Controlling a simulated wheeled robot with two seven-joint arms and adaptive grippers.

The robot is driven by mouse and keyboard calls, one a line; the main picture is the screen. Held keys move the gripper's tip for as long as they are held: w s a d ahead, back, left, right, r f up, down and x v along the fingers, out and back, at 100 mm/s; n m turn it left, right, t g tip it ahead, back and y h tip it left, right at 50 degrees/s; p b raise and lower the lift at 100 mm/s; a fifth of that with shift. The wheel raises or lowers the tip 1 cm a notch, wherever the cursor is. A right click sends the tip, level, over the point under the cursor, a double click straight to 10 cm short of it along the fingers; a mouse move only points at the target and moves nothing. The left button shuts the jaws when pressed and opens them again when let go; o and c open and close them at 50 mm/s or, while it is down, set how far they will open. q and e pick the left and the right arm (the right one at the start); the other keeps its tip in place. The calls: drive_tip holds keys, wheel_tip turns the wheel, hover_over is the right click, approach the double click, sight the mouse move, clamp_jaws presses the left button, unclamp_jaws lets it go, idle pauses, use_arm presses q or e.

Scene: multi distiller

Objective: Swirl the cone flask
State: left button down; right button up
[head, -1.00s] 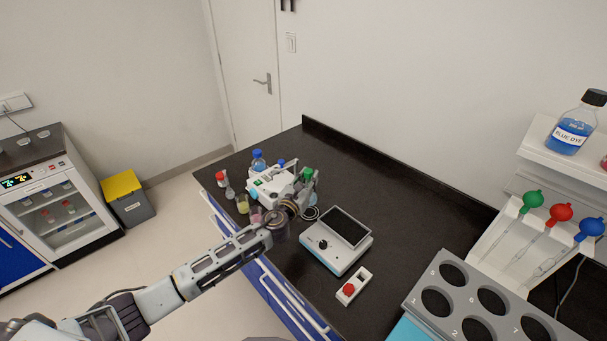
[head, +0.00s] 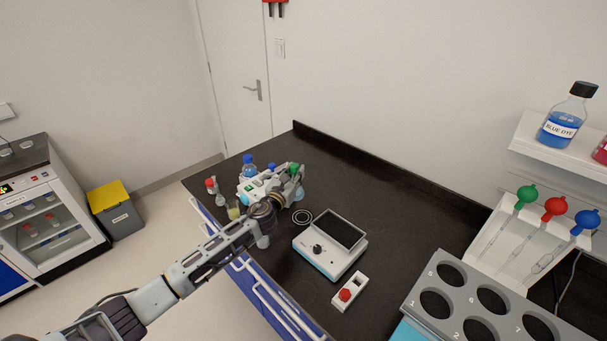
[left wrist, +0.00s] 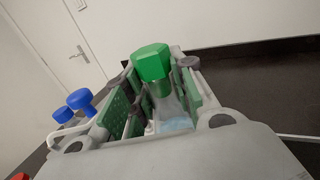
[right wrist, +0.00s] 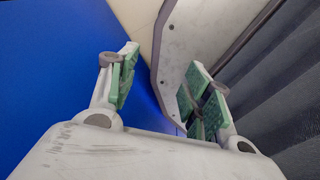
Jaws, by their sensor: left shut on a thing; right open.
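The cone flask (left wrist: 168,108) is clear glass with a green stopper and a pale bluish tint low down. In the left wrist view it stands between the fingers of my left gripper (left wrist: 150,105), which is shut on it. In the head view the green stopper (head: 294,169) shows at the tip of my left gripper (head: 288,182), over the far part of the black bench; the gripper hides most of the glass. I cannot tell whether its base touches the bench. My right gripper (right wrist: 165,88) is open and empty in the right wrist view, and outside the head view.
A blue-capped bottle (head: 249,168), a red-capped flask (head: 212,186) and a yellow beaker (head: 234,211) stand close to my left gripper. A device with a dark screen (head: 331,248) and a red-button box (head: 349,292) lie nearer. The bench's back right is clear.

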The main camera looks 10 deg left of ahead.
use_arm(q)
drive_tip(key=s, duration=0.1)
drive_tip(key=s+p, duration=0.1)
drive_tip(key=s, duration=0.1)
drive_tip(key=shift+d+r, duration=0.2)
drive_tip(key=d, duration=0.1)
drive_tip(key=s+d, duration=0.1)
drive_tip(key=d, duration=0.1)
drive_tip(key=shift+d+f+p, duration=0.1)
drive_tip(key=shift+d+p, duration=0.15)
drive_tip(key=shift+p, duration=0.15)
drive_tip(key=shift+a, duration=0.1)
